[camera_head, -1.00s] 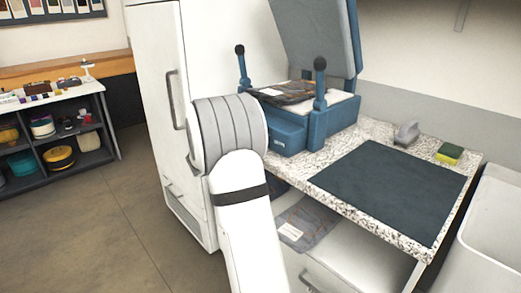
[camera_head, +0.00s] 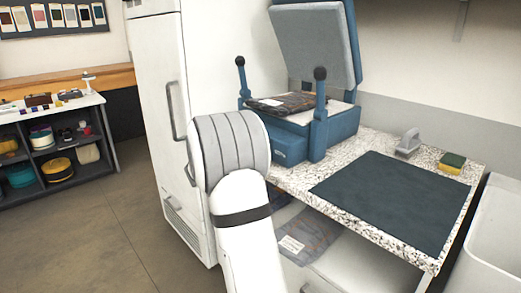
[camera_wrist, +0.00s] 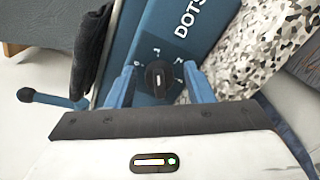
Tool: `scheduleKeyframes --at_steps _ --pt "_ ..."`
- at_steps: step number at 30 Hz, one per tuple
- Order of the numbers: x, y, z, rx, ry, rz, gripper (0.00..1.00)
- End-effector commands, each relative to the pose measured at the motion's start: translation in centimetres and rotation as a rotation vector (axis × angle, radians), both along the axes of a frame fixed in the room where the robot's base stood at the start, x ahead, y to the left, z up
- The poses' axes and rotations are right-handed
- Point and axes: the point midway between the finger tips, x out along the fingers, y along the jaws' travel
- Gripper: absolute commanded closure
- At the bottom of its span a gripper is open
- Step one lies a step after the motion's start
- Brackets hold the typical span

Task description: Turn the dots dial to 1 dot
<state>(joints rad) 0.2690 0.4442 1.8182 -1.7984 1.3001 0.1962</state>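The dots dial (camera_wrist: 158,79) is a round black knob with a white pointer line, on the blue press front in the wrist view. Its pointer lies roughly up-down in the picture. Small pale marks surround it, too small to read surely. The label "DOTS" (camera_wrist: 189,18) is printed beyond it. My gripper (camera_wrist: 159,72) is open, its blue fingers on either side of the dial with visible gaps. In the head view the blue press (camera_head: 290,150) stands on the speckled counter with its lid raised; the dial and gripper are not visible there.
A folded dark patterned cloth (camera_head: 290,103) lies on the press bed. Two upright levers with black knobs (camera_head: 320,73) rise from the press. A dark mat (camera_head: 385,200), a grey hand tool (camera_head: 408,145) and a sponge (camera_head: 452,163) lie on the counter. A white cabinet (camera_head: 165,70) stands at left.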

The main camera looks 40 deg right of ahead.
Motion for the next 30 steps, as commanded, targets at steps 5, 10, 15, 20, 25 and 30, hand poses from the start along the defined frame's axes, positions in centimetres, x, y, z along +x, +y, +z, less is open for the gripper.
scheduleKeyframes --at_steps 5,10,15,20,25,30 --pt "0.0 -0.1 0.1 -0.002 -0.001 -0.001 0.49" --pt "0.0 0.4 0.2 -0.002 -0.002 -0.001 0.49" --pt "-0.2 2.8 0.2 -0.002 -0.001 0.001 0.49" --pt "-0.4 5.6 0.2 -0.001 0.0 0.002 0.49" --pt "-0.5 7.4 0.1 -0.001 -0.001 0.0 0.49" --pt "-0.6 7.8 0.1 -0.002 -0.001 -0.001 0.49"
